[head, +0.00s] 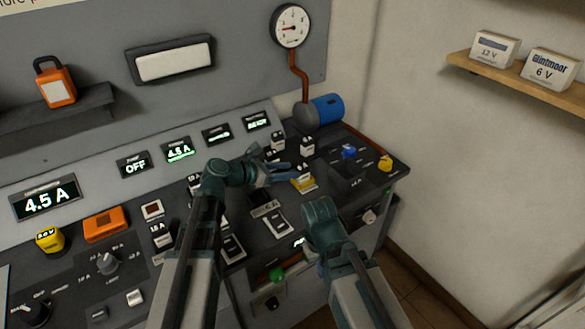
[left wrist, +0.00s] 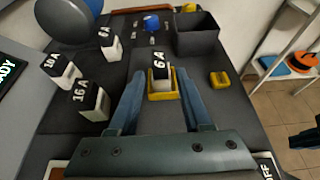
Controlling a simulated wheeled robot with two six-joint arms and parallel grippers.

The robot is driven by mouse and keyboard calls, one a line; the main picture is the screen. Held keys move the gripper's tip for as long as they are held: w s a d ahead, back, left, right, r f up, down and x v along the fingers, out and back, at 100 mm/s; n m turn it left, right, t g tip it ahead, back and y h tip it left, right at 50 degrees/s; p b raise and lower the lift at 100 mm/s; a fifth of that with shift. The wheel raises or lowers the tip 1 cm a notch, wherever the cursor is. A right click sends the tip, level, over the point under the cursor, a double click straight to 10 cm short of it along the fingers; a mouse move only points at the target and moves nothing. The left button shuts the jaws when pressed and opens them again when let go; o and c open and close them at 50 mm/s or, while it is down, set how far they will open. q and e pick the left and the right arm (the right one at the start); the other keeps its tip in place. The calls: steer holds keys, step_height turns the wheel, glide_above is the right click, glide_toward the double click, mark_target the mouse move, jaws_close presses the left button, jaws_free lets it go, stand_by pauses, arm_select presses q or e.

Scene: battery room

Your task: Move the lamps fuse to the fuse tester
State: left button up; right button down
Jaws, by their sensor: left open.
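A white fuse with a black cap marked 6 A (left wrist: 160,70) stands upright in a yellow holder (left wrist: 150,95). No lamps label is readable on it. The yellow holder also shows in the head view (head: 306,187). My left gripper (left wrist: 160,78) is open, with one blue finger on each side of the fuse and holder; whether they touch is unclear. In the head view my left gripper (head: 294,175) reaches right to this holder. My right gripper (head: 322,217) is low on the right, its fingers hidden by its wrist. I cannot tell which item is the fuse tester.
Other fuses marked 10 A (left wrist: 63,68), 16 A (left wrist: 90,98) and 6 A (left wrist: 110,45) stand left of my left fingers. A dark open bin (left wrist: 197,38) and a small yellow block (left wrist: 220,79) are to the right. A blue motor (head: 325,108) stands at the back.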

arm_select(q)
steer(key=p+v, duration=0.2)
steer(key=v, duration=0.4)
steer(key=shift+a, duration=0.2)
arm_select(e)
steer(key=shift+r, duration=1.25)
arm_select(q)
steer(key=shift+s, duration=0.2)
arm_select(e)
steer(key=shift+s, duration=0.1)
